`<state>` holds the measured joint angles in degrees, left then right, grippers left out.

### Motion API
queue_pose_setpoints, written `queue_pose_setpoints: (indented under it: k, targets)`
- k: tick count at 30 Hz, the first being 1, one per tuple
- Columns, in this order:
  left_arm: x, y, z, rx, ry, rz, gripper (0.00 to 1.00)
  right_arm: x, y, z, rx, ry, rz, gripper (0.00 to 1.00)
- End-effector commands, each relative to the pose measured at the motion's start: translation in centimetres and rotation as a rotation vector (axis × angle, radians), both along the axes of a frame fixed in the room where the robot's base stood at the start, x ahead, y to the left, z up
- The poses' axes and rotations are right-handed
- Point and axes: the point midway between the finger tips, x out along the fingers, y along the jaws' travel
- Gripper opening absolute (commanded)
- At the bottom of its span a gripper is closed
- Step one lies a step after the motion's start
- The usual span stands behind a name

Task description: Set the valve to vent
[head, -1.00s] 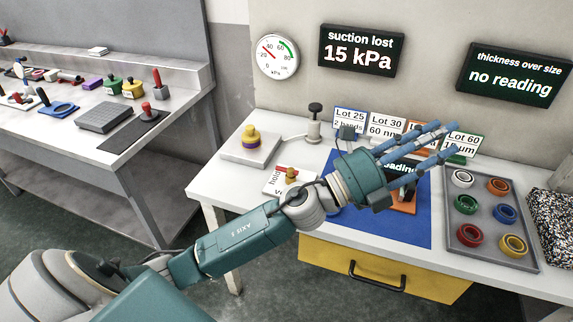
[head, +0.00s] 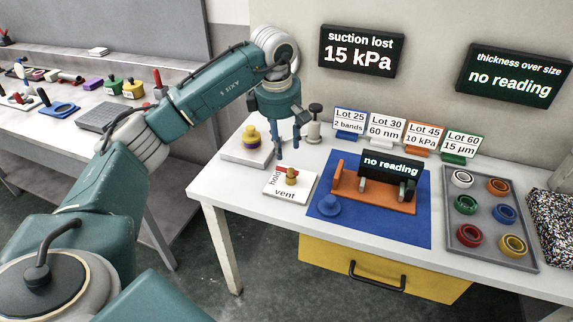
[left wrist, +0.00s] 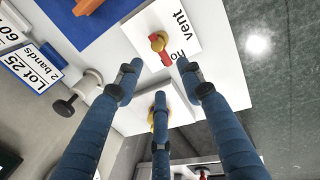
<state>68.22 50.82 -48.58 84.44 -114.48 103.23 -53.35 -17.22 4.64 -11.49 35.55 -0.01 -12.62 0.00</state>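The valve is a brass knob (head: 291,177) with a red lever, on a white plate (head: 296,193) marked "hold" on its left side and "vent" along its front. The red lever (head: 283,169) points left, to the "hold" side. The valve also shows in the left wrist view, with its brass knob (left wrist: 158,41) and red lever (left wrist: 167,58) uncovered. My left gripper (head: 287,148) points down above and just behind the valve, apart from it. Its three blue fingers (left wrist: 158,84) are spread and empty. My right gripper is not in view.
A grey block with a yellow and purple knob (head: 250,136) stands left of the gripper. A black-topped post (head: 314,122) stands close behind. The orange fixture (head: 372,190) on a blue mat (head: 407,233) lies to the right. The suction screen (head: 361,51) reads 15 kPa.

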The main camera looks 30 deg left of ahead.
Motion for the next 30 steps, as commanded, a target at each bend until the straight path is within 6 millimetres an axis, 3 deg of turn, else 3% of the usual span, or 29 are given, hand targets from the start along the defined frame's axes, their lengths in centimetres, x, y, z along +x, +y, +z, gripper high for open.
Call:
queue_pose_setpoints:
  k: [9, 15, 27, 30]
  targets:
    - [1.0, 0.1, -6.0, -0.004, 0.004, -0.002, 0.38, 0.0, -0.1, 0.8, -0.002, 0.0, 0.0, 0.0]
    - [1.6, 0.2, -8.5, -0.003, 0.002, -0.003, 0.38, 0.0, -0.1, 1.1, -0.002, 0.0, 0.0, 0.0]
    - [1.8, 0.2, -9.4, -0.003, -0.001, -0.003, 0.38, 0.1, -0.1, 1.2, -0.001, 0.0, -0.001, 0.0]
    - [1.8, 0.2, -9.4, -0.003, -0.001, -0.003, 0.2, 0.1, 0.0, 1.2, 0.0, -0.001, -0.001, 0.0]
